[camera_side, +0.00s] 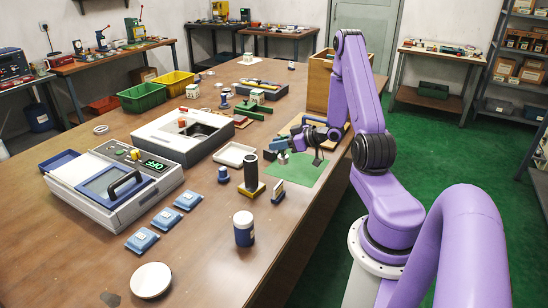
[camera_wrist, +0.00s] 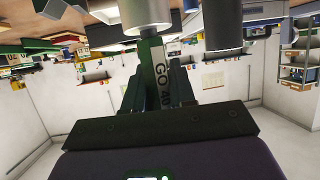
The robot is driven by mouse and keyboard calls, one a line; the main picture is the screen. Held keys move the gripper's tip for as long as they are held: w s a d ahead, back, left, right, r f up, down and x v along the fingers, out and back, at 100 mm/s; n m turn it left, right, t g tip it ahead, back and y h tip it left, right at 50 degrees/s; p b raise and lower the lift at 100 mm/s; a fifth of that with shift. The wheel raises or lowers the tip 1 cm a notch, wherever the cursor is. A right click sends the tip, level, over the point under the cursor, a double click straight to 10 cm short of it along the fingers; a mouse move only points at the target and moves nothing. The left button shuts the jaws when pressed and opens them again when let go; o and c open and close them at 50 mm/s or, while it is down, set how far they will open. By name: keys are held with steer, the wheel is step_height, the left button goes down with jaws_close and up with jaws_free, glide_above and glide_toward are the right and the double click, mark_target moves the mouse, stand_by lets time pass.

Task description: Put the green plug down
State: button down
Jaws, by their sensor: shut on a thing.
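The green plug (camera_wrist: 160,68) is in the wrist view, with "GO 40" lettering on its green handle and a bright metal cylinder at its top. My gripper (camera_wrist: 158,88) is shut on the handle, one dark finger on each side. In the side view my gripper (camera_side: 284,147) is above the far left part of a green mat (camera_side: 304,175). There the plug is small and mostly hidden by the gripper. I cannot tell whether the plug touches anything below it.
A dark cylinder on a yellow base (camera_side: 251,173) stands near the mat, left of it. A white tray (camera_side: 235,154) lies left of the gripper. A small upright block (camera_side: 278,191) stands near the mat's front edge.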

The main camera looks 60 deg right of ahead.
steer(key=shift+w+d+f, duration=0.35)
steer(key=shift+w+f, duration=0.15)
steer(key=shift+f, duration=0.7)
steer(key=shift+w+d+f, duration=0.35)
steer(key=shift+w+f, duration=0.2)
steer(key=shift+f, duration=0.7)
steer(key=shift+w+d+f, duration=0.35)
steer(key=shift+w+f, duration=0.15)
steer(key=shift+f, duration=0.7)
steer(key=shift+f, duration=0.15)
steer(key=c, duration=0.9)
jaws_free()
steer(key=shift+c, duration=0.2)
steer(key=v, duration=1.2)
